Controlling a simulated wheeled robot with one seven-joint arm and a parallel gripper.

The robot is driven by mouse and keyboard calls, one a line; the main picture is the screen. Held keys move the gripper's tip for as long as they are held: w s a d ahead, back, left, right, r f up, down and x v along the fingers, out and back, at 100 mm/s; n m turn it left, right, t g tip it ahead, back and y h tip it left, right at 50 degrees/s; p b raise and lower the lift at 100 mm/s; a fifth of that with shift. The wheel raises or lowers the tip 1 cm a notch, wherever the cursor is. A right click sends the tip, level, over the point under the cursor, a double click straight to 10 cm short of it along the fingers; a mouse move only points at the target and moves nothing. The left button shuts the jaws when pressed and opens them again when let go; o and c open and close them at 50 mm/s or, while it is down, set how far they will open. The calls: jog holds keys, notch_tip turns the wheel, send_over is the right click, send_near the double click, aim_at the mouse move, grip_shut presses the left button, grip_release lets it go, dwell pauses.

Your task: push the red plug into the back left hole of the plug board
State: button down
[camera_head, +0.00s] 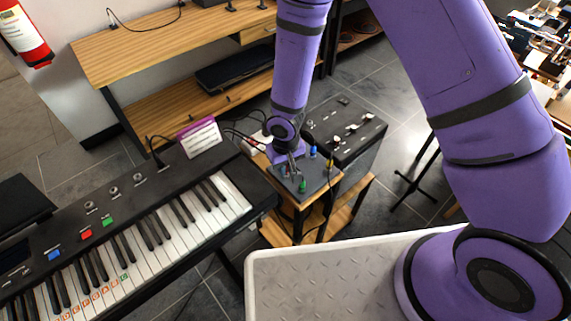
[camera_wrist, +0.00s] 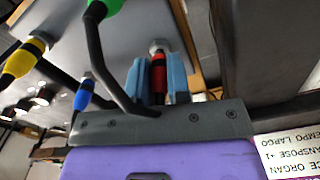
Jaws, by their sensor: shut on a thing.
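In the wrist view the red plug (camera_wrist: 158,75) stands between the two light blue fingers of my gripper (camera_wrist: 155,78), which is shut on it. Its metal end meets or nearly meets the grey plug board (camera_wrist: 124,42); I cannot tell how deep it sits. In the head view my gripper (camera_head: 293,163) points down over the left part of the dark board (camera_head: 315,184) and hides much of the red plug. The blue plug (camera_head: 313,151), green plug (camera_head: 303,186) and yellow plug (camera_wrist: 22,60) stand at other places on the board.
The board rests on a small wooden stand (camera_head: 338,207). A black keyboard (camera_head: 135,215) is at the left, with a purple-edged card (camera_head: 200,138) on it. A black mixer box (camera_head: 345,130) stands behind right. A green plug's dark cable (camera_wrist: 98,50) hangs near my fingers.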

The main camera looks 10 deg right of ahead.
jog(key=shift+f, duration=0.5)
dwell(0.3)
jog(key=c, duration=1)
grip_release()
jog(key=shift+r, duration=0.1)
